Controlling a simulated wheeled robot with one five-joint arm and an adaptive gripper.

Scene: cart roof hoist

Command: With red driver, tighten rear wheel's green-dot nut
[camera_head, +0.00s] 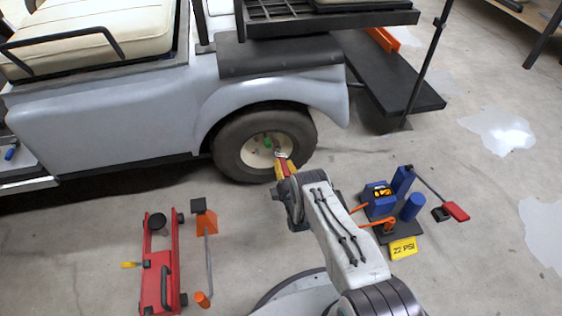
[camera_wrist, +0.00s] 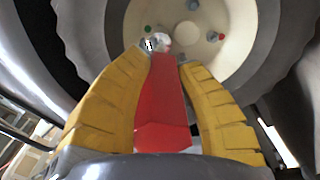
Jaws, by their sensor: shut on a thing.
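The rear wheel (camera_head: 226,150) of the pale grey cart has a dark tyre and a cream hub (camera_head: 252,155); the hub fills the top of the wrist view (camera_wrist: 235,20). A green dot (camera_wrist: 147,28) shows on the hub's left side in the wrist view, and a red dot (camera_wrist: 222,37) sits to the right. My gripper (camera_head: 283,165), with yellow fingers (camera_wrist: 162,60), is shut on the red driver (camera_wrist: 165,105). The driver points at the hub, its silver end close below the green dot. That end hides the nut there, so I cannot tell whether they touch.
A red floor jack (camera_head: 173,275) and an orange-ended bar (camera_head: 208,255) lie on the floor to the left. A blue device (camera_head: 403,181) stands on a dark base to the right, with a yellow "22 PSI" sign (camera_head: 403,248). The cart's dark rear platform (camera_head: 385,75) overhangs behind the wheel.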

